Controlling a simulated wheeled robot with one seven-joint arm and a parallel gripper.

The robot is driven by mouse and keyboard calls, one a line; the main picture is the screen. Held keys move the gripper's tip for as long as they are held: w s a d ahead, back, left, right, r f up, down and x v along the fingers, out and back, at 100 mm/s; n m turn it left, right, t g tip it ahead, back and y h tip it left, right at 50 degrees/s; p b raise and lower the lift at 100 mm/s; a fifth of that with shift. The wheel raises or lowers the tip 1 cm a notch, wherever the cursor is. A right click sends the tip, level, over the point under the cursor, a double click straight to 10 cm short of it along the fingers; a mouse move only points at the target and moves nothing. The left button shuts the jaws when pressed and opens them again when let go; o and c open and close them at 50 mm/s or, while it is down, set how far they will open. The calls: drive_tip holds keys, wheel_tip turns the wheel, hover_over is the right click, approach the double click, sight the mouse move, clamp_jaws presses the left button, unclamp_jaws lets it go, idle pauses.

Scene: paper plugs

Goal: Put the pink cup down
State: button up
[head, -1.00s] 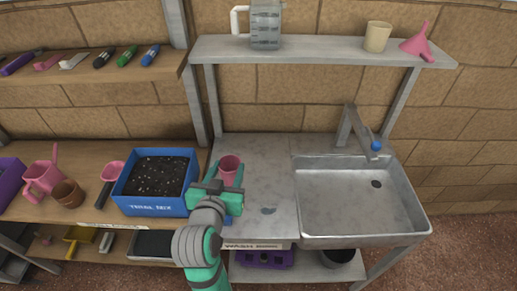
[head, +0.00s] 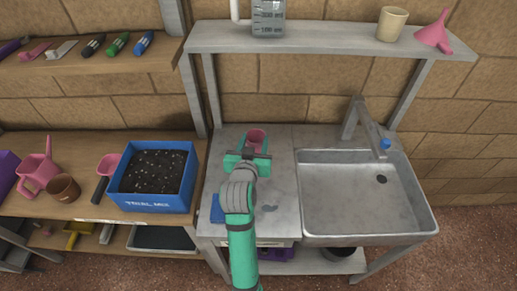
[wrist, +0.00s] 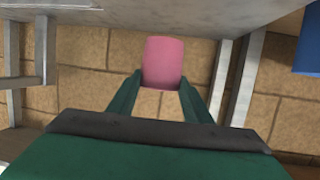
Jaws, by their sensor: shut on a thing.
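The pink cup (head: 257,137) is in my gripper (head: 250,152) over the grey bench top (head: 272,188), left of the sink, in the head view. In the wrist view the pink cup (wrist: 163,62) sits between the two green fingers (wrist: 160,97), which are shut on its sides. A band of brick wall shows between the cup's end and the grey surface, so the cup looks clear of the bench. The gripper hides the cup's lower part in the head view.
The blue soil box (head: 150,203) stands to the left on the wooden bench. The metal sink (head: 350,205) is to the right. A flat blue thing (head: 217,209) lies at the bench's front left. A shelf (head: 330,38) runs above the back. The bench front is mostly clear.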

sight(257, 147)
drive_tip(key=shift+w+d+f, duration=0.3)
drive_tip(key=shift+f, duration=0.2)
drive_tip(key=shift+w+d+f, duration=0.25)
drive_tip(key=shift+w+f, duration=0.05)
drive_tip(key=shift+f, duration=0.15)
drive_tip(key=shift+w+f, duration=0.25)
drive_tip(key=shift+f, duration=0.2)
drive_tip(key=shift+w+d+f, duration=0.15)
drive_tip(key=shift+f, duration=1.6)
drive_tip(key=shift+f, duration=0.1)
drive_tip(key=o, duration=1.1)
drive_tip(key=v, duration=1.2)
